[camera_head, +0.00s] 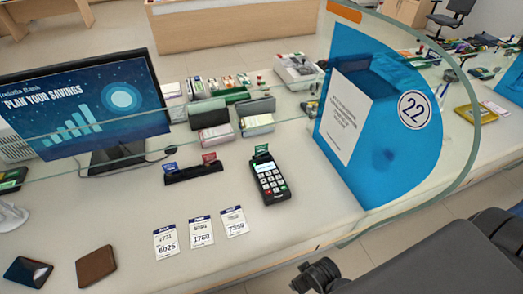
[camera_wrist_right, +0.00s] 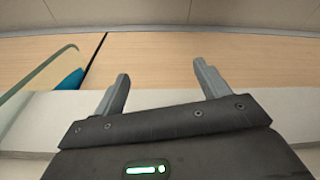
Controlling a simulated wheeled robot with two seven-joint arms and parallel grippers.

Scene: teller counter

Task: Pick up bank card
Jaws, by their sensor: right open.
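Small bank cards stand on the teller counter (camera_head: 140,213) in the head view. A blue card (camera_head: 170,168) and a red card (camera_head: 209,158) stand upright in a black holder (camera_head: 194,174). A green card (camera_head: 262,150) sticks up from the top of a black card terminal (camera_head: 269,180). My right gripper (camera_wrist_right: 160,75) is open and empty in the right wrist view, with no card between its fingers. My dark right arm shows at the lower right of the head view, apart from the cards. My left gripper is not in view.
A curved glass screen (camera_head: 455,140) and a blue panel marked 22 (camera_head: 400,155) stand right of the terminal. A monitor (camera_head: 85,105) stands left. Three paper tickets (camera_head: 201,232) lie in front. A brown wallet (camera_head: 96,265) lies at the lower left.

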